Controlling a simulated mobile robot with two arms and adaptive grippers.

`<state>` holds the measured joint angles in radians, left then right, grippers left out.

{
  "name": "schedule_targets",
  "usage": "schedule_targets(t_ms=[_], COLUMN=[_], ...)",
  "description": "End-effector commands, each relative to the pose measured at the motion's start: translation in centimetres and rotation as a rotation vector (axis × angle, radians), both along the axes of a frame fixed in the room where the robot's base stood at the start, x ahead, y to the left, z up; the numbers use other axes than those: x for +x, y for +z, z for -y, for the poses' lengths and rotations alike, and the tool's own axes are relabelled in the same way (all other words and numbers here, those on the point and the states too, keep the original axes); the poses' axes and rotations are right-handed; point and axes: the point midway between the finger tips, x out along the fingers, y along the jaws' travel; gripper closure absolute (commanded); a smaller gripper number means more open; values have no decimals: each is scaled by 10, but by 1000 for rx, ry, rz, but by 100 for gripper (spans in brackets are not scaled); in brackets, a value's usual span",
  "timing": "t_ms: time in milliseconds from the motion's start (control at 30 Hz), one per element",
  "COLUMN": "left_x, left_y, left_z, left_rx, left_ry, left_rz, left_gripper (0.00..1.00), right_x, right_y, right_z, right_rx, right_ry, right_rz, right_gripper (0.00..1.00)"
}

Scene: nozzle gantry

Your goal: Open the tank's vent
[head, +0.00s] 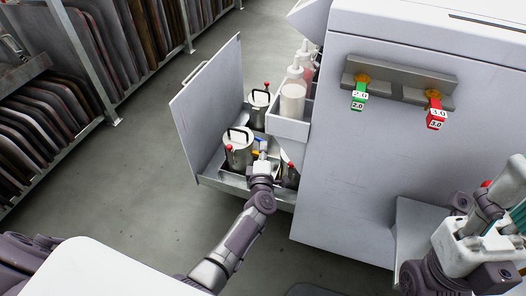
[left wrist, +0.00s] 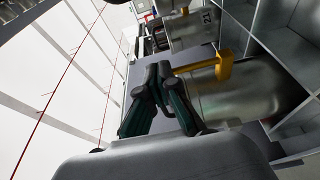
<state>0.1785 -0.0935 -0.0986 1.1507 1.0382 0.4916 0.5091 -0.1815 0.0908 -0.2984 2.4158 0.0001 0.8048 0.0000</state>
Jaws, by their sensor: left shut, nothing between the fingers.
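Metal tanks with black handles and red knobs stand in the pulled-out drawer of the cabinet in the head view: a front tank (head: 239,150), a rear tank (head: 260,98), and another partly hidden behind my left wrist. My left gripper (head: 262,157) is over the drawer, right of the front tank. In the left wrist view my left gripper (left wrist: 158,82) is shut and empty. Its tips are close to a yellow lever (left wrist: 222,66) on a metal tank (left wrist: 255,95); I cannot tell whether they touch. My right gripper (head: 490,240) is at the lower right, fingers unclear.
The drawer front (head: 208,105) stands out to the left. A side bin (head: 288,131) holds pump bottles (head: 293,97). A green tag (head: 359,98) and a red tag (head: 436,112) hang on the cabinet (head: 350,170). Racks (head: 75,60) stand at left; floor between is clear.

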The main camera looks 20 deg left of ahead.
Motion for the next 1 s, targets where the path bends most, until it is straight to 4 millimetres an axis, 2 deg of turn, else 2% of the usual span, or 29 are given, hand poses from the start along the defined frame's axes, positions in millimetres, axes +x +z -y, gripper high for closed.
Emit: schedule_targets(t_ms=[267, 367, 700, 833, 1000], left_x=[-7, -22, -89, -105, -114], left_y=[-1, -2, -1, -1, 0], left_z=[2, 7, 28, 34, 37], left_rx=[0, -3, -1, -1, 0], left_ry=[0, 0, -1, -1, -1], left_rz=[-1, -2, -3, -2, -1], left_gripper=[100, 100, 100, 100, 100], right_x=[0, 0, 0, 0, 0], right_y=[-1, 0, 0, 0, 0], right_z=[1, 0, 0, 0, 0], right_rx=[11, 10, 8, 7, 7], right_ry=[0, 1, 0, 0, 0], right_rz=[-6, -4, -2, -2, -2], right_gripper=[63, 63, 63, 63, 63])
